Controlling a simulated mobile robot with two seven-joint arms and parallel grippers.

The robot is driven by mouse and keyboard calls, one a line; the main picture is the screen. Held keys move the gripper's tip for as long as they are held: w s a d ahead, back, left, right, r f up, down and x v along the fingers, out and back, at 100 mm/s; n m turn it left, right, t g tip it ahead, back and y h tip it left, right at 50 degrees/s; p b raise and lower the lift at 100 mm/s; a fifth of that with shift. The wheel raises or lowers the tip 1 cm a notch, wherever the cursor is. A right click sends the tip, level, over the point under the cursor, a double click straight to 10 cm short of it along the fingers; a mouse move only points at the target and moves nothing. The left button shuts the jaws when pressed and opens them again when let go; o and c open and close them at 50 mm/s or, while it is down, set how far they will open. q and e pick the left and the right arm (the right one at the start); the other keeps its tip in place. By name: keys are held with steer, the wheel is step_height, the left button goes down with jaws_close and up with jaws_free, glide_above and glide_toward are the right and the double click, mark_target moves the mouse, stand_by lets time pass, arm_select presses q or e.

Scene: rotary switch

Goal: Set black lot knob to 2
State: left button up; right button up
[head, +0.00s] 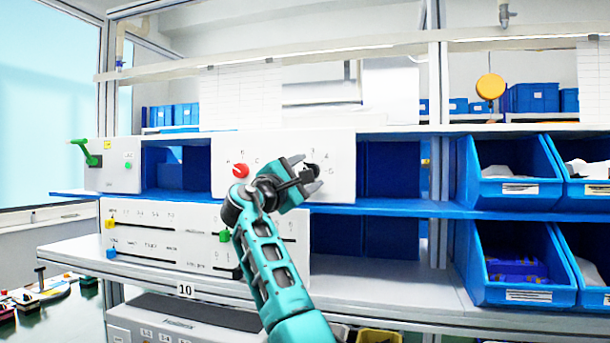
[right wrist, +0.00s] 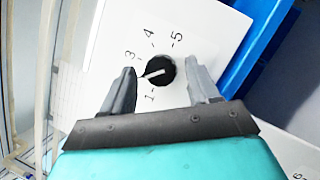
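The black knob (head: 315,169) sits on the right part of a white panel (head: 300,140); in the head view my gripper partly covers it. In the right wrist view the round black knob (right wrist: 166,66) shows a white pointer line. The pointer aims left and slightly down, between the labels 3 and 1; the spot there is hidden by a finger. Labels 4 and 5 also show. My right gripper (head: 307,174) is open, its fingers on either side of the knob, with gaps visible in the right wrist view (right wrist: 163,72). My left gripper is not in view.
A red knob (head: 241,171) is left on the same panel. A lower panel (head: 150,250) has yellow, blue and green sliders. A small panel (head: 120,178) with a green lever stands at left. Blue bins (head: 515,190) fill the right shelves.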

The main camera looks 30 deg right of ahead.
steer(key=b+v, duration=0.2)
steer(key=v, duration=1.1)
steer(key=shift+f+b, duration=0.1)
steer(key=shift+b, duration=0.2)
